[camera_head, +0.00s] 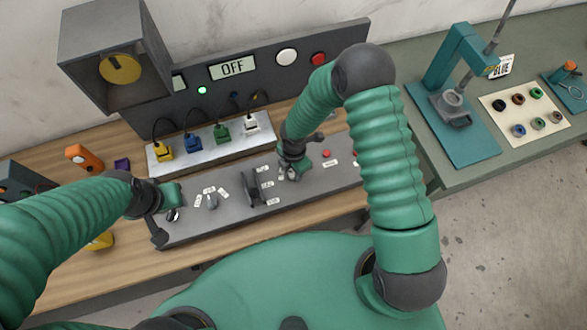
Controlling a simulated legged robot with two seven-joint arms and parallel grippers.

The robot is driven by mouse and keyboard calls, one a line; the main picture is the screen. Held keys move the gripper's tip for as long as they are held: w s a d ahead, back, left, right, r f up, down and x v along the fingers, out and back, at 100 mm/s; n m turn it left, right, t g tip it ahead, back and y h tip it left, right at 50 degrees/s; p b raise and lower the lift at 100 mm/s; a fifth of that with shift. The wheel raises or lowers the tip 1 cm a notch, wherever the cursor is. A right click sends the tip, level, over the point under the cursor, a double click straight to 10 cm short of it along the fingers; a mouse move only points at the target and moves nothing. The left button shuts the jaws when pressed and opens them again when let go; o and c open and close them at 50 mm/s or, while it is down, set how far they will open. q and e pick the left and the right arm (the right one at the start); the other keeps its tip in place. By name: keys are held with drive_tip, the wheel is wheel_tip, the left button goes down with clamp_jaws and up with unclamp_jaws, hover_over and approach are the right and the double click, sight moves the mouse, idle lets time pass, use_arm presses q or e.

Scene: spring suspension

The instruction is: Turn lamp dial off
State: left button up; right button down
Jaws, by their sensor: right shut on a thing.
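A grey control panel (229,217) lies on the wooden table. On its left part is a small dial (212,201) with several white labels around it, too small to read. Right of it stands a dark lever (254,188) with labels beside it. My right gripper (289,173) points down at the panel, just right of the lever, and is shut on a small part there, mostly hidden by the fingers; I cannot tell if this is the lamp dial. My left gripper (173,214) is low over the panel's left end, left of the small dial; its jaws are unclear.
Behind the panel, a white strip (160,170) holds yellow, blue, green and white plugs. A display (233,67) reads OFF, beside a lit green light (202,90). A dark box (110,35) with a yellow disc stands back left. A second table with a teal stand (470,150) is at right.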

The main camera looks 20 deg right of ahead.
drive_tip(key=shift+w+r, duration=0.15)
drive_tip(key=shift+w, duration=0.1)
drive_tip(key=c, duration=1.2)
unclamp_jaws()
drive_tip(key=shift+o, duration=1)
drive_tip(key=shift+s, duration=0.1)
wheel_tip(320, 180, up, 16)
drive_tip(key=b, duration=0.1)
drive_tip(key=shift+r, duration=0.25)
